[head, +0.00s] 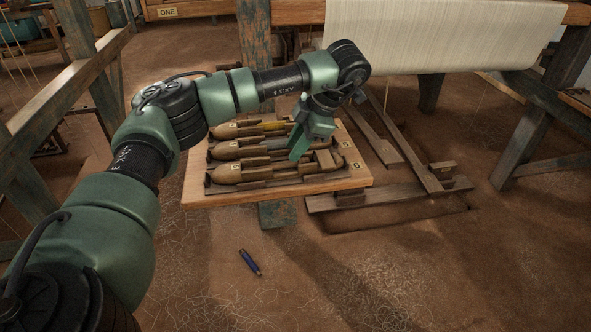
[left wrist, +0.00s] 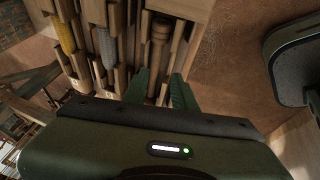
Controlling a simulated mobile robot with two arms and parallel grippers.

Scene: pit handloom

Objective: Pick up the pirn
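Several wooden shuttles lie side by side on a wooden board (head: 350,182). The far shuttle holds a yellow pirn (head: 273,126), also in the left wrist view (left wrist: 66,35). The middle shuttle holds a grey pirn (head: 276,144), also in the left wrist view (left wrist: 106,46). The near shuttle (head: 228,173) shows a brown wooden piece (left wrist: 160,32) in the left wrist view; I cannot tell whether it is a bare pirn. My left gripper (head: 301,151) is over the right part of the near shuttle. Its fingers (left wrist: 160,84) are apart, with nothing seen held between them. My right gripper is out of view.
The loom's white cloth (head: 440,35) hangs behind, at right. Wooden treadles (head: 405,150) lie right of the board. Loom posts (head: 540,110) stand at right. The front floor is mostly clear.

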